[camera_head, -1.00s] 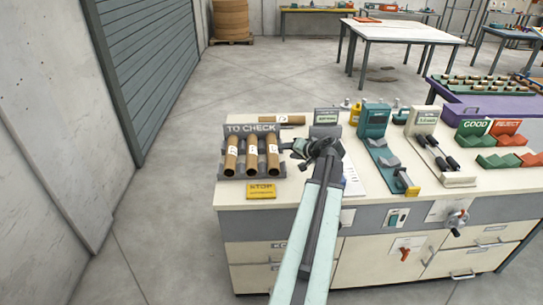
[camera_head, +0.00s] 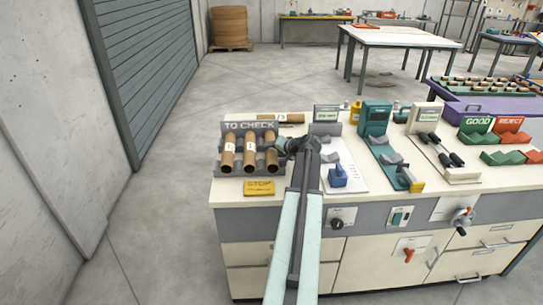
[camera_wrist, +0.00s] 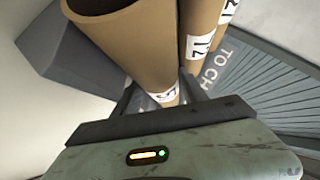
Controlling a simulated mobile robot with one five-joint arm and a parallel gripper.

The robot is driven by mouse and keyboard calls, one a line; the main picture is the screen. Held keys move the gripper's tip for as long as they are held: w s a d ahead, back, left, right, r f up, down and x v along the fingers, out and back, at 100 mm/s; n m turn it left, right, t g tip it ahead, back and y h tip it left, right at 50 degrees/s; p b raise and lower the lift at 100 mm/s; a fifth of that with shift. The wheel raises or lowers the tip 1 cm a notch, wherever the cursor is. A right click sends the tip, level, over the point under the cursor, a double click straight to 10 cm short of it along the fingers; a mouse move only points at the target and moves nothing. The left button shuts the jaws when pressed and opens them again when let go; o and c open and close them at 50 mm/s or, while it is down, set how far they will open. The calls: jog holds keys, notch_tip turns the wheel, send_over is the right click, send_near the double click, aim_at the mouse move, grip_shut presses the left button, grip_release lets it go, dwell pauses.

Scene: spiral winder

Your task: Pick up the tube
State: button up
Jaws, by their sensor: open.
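Three brown cardboard tubes with white number labels lie side by side in the grey TO CHECK rack (camera_head: 224,179): a left tube (camera_head: 229,155), a middle tube (camera_head: 250,155) and a right tube (camera_head: 271,157). My gripper (camera_head: 282,146) is at the right tube, near its upper part. In the wrist view the right tube (camera_wrist: 135,40) is close, its open end towards the camera. My gripper (camera_wrist: 165,100) is open, with its dark fingers on either side of that tube. Whether they touch it is not clear. Another tube (camera_head: 291,118) lies behind the rack.
A yellow STOP sign (camera_head: 259,187) is in front of the rack.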

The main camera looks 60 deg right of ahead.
jog(key=c, duration=1.1)
jog(key=shift+o, duration=0.2)
jog(key=shift+r, duration=0.15)
